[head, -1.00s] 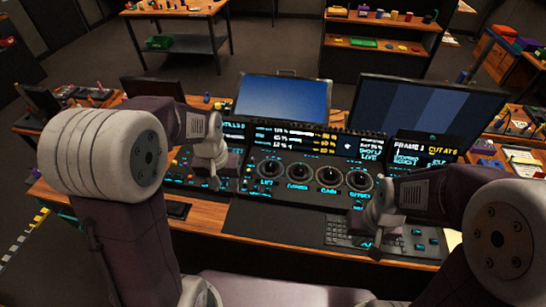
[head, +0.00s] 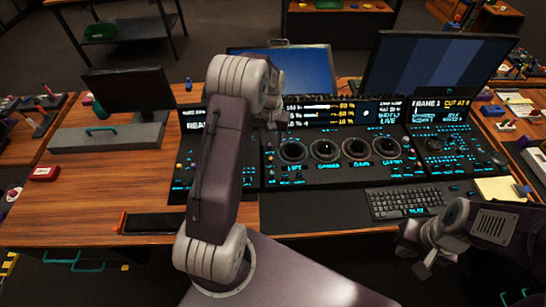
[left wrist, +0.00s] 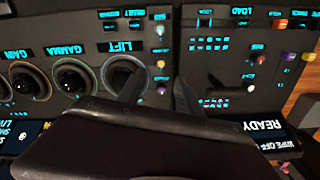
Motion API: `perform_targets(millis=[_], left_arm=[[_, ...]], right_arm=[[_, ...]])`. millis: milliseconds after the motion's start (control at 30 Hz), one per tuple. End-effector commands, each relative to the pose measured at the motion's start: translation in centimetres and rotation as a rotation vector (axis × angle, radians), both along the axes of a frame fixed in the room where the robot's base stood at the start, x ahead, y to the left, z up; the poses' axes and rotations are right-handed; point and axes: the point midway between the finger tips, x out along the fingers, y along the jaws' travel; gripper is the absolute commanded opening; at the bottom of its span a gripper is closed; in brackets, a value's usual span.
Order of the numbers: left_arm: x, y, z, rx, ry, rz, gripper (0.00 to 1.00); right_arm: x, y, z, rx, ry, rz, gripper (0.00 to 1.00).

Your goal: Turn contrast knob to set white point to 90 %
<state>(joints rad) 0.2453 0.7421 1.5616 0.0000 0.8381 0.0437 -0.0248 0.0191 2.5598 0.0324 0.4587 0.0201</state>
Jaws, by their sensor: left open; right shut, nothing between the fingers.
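The control panel (head: 330,173) stands on the desk with trackballs marked LIFT, GAMMA and GAIN among others. A row of small knobs (head: 330,98) runs along its top edge; I cannot tell which one is contrast. A readout screen (head: 325,113) below them shows bars and percent values too small to read surely. My left gripper (head: 277,112) is at the panel's upper part, partly hidden by my arm. In the left wrist view its fingers (left wrist: 158,90) are apart and empty, over the panel beside the LIFT trackball (left wrist: 125,72). My right gripper (head: 424,266) is shut and empty in front of the desk.
A keyboard (head: 407,201) lies in front of the panel. A blue monitor (head: 300,70) and a larger striped monitor (head: 435,68) stand behind it. A dark screen (head: 128,97) stands at left. The desk's left front (head: 90,205) is mostly clear.

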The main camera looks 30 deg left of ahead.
Motion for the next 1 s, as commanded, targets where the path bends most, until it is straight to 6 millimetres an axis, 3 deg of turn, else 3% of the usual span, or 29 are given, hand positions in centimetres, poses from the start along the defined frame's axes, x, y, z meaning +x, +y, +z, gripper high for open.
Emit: perform_targets(millis=[133, 300, 500, 833, 1000], left_arm=[[-0.1, 0.0, -1.5, -0.001, 0.005, 0.0, 0.42], [-0.1, 0.0, -5.2, -0.001, 0.005, 0.0, 0.42], [-0.1, 0.0, -8.2, -0.001, 0.003, -0.001, 0.42], [0.0, 0.0, -9.0, 0.0, 0.0, -0.001, 0.42], [0.0, 0.0, -8.9, 0.0, 0.0, -0.001, 0.0]], right_arm=[[0.0, 0.0, 0.1, 0.0, 0.0, 0.0, 0.0], [0.0, 0.0, 0.3, 0.0, 0.0, 0.0, 0.0], [0.0, 0.0, 0.4, 0.0, 0.0, 0.0, 0.0], [0.0, 0.0, 0.4, 0.0, 0.0, 0.0, 0.0], [0.0, 0.0, 0.4, 0.0, 0.0, 0.0, 0.0]])
